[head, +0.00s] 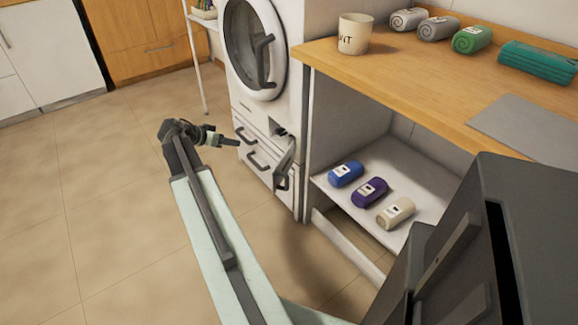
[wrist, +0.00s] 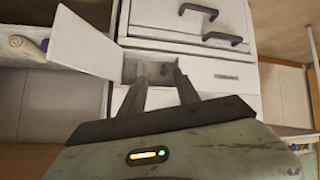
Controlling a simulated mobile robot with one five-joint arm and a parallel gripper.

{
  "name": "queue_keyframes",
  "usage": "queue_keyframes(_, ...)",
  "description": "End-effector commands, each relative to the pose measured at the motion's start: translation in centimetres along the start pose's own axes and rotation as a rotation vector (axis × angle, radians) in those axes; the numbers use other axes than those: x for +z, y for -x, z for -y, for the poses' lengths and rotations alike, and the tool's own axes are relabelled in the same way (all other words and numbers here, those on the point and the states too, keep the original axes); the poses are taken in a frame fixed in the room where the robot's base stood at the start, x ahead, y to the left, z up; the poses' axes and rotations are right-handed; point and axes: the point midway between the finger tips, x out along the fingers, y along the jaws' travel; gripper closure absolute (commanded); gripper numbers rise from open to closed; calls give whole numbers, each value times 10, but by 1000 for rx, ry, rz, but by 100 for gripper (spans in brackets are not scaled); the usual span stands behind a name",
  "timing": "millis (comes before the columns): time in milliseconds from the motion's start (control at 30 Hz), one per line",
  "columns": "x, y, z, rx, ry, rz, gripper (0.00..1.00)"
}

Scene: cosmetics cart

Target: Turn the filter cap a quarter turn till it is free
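The washing machine (head: 262,105) has a small recess low on its front, with its white flap (head: 285,160) swung open. In the wrist view, which looks upside down, the flap (wrist: 97,45) stands to the left of the recess. A small grey shape (wrist: 164,69) inside the recess looks like the filter cap; it is partly in shadow, and its turn cannot be told. My gripper (head: 229,138) is in front of the machine, to the left of the recess in the head view. In the wrist view its fingers (wrist: 158,74) are apart and empty, pointing at the recess.
On the right, a cabinet shelf (head: 425,170) holds blue, purple and beige rolls. A mug (head: 354,34) and several rolled towels stand on the wooden counter (head: 410,75). The floor at left is clear.

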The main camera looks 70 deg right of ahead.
Motion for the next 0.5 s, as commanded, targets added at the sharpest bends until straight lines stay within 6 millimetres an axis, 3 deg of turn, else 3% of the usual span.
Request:
queue_keyframes(33, 10, -57, -6, 46, -77, -41, 62)
queue_keyframes(100, -2, -98, -23, 94, -170, -102, 62)
queue_keyframes(200, -17, -140, -46, 144, -268, -170, 62)
queue_keyframes(333, -30, -164, -64, 174, -333, -221, 62)
queue_keyframes(500, -37, -166, -70, 181, -348, -234, 62)
